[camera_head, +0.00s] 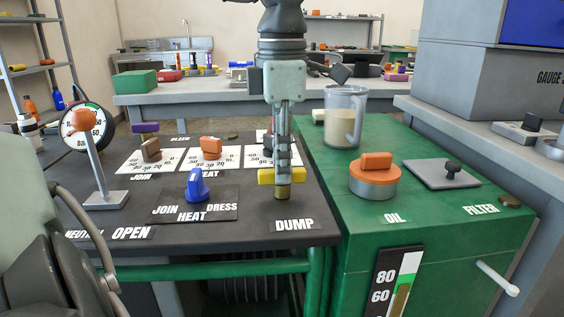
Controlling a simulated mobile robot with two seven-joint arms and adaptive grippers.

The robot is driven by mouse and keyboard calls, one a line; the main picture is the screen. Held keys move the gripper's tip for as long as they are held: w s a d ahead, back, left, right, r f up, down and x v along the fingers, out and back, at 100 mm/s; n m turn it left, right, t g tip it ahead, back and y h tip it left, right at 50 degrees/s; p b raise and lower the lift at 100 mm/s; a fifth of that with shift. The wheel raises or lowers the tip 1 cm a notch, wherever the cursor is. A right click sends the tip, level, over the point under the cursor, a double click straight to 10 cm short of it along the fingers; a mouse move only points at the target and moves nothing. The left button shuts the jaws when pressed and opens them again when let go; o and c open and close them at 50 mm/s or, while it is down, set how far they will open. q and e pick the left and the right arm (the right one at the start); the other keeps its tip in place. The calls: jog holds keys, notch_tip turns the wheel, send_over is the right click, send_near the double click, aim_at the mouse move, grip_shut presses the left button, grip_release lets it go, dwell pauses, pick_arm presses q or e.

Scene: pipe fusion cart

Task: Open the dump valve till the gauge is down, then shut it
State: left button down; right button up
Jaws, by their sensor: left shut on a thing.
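The dump valve's yellow bar handle (266,176) sits on a short brass stem at the right front of the dark panel, behind the DUMP label (294,225). The bar lies crosswise, left to right in the picture. My left gripper (283,178) comes down from above and is shut on the handle's middle, hiding that part. The round gauge (83,127) stands on a grey post at the left of the panel. Its white dial has a green band, and an orange part shows over its face. Its reading is too small to tell. My right gripper is not in view.
A blue knob (199,186) and an orange knob (211,147) stand left of the valve. The green cabinet on the right holds a clear jug (345,117), an orange oil cap (375,178) and a filter plate (441,174). Part of my own body fills the lower left.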

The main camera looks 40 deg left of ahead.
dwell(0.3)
pick_arm(q)
jog(key=c, duration=1.5)
grip_release()
jog(key=shift+r, duration=0.1)
notch_tip(320, 180, up, 12)
jog(key=shift+f, duration=0.1)
